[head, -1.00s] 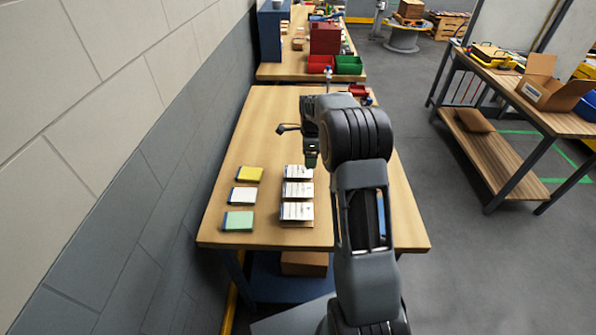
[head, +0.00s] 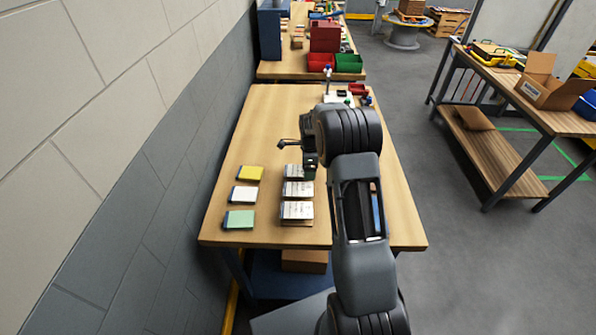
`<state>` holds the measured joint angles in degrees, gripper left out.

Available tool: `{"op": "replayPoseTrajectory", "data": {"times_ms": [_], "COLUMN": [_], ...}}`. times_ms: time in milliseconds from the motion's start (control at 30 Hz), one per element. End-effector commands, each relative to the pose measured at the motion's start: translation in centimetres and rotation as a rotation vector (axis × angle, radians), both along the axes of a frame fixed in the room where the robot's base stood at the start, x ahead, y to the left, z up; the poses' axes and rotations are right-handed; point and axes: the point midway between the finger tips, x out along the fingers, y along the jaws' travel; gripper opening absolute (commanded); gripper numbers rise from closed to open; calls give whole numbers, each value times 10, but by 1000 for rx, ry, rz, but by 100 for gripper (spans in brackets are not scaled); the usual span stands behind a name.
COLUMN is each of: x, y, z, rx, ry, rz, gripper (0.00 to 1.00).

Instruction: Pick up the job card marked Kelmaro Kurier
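Three white cards with dark print lie in a column on the wooden table: a near card (head: 297,211), a middle card (head: 298,189) and a far card (head: 291,170). Their print is too small to read, so I cannot tell which is marked Kelmaro Kurier. My gripper (head: 309,173) points down at the right end of the far card and hides part of it. I cannot tell whether it touches the card. Its fingers are too small and dark to show whether they are open or shut.
Left of the cards lie a yellow pad (head: 249,173), a white pad (head: 243,194) and a green pad (head: 239,220). The wooden table (head: 265,120) is bare behind them. A wall runs along the left. Red and green bins (head: 348,63) stand on a farther table.

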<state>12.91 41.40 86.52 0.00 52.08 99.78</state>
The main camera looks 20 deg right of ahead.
Motion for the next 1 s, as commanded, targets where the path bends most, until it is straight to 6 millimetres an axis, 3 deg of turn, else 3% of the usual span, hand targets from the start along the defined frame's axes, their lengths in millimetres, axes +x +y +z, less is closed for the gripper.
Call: {"op": "replayPoseTrajectory", "data": {"times_ms": [733,1000], "x": [0,0], "y": [0,0], "z": [-4,-4], "rx": [0,0], "ry": [0,0], "rz": [0,0], "gripper": [79,55]}}
